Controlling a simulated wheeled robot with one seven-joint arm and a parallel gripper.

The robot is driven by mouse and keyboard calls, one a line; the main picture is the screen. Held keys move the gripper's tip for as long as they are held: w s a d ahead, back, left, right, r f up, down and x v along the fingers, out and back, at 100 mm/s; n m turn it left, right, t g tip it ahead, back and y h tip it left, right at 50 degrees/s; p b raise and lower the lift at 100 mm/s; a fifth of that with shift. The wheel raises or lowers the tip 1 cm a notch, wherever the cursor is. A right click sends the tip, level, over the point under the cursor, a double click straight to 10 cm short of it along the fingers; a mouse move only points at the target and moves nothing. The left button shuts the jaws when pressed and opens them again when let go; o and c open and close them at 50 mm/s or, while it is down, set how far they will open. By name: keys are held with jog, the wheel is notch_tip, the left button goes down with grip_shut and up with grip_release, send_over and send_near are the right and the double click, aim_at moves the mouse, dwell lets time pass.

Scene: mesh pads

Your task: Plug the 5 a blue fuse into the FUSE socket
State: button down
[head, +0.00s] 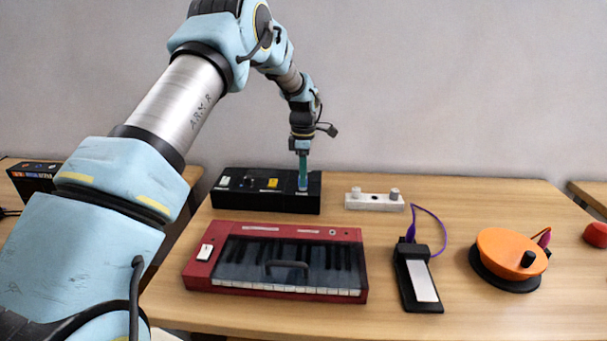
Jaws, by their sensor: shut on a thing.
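My gripper (302,176) points straight down over the right end of a black box (265,201) at the back of the table. Its fingers reach the box's top panel. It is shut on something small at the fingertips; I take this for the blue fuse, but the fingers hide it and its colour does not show. The FUSE socket cannot be made out at this size, and I cannot tell whether the held piece touches the panel.
A white block with knobs (374,201) stands right of the box. A red keyboard (277,262) lies in front. A black device with a purple cable (417,277) and an orange round device (508,254) are further right. Bare table (480,200) lies at the back right.

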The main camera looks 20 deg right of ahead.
jog(key=shift+f, duration=0.45)
jog(key=c, duration=0.5)
grip_release()
notch_tip(320, 180, up, 11)
jog(key=b, duration=0.3)
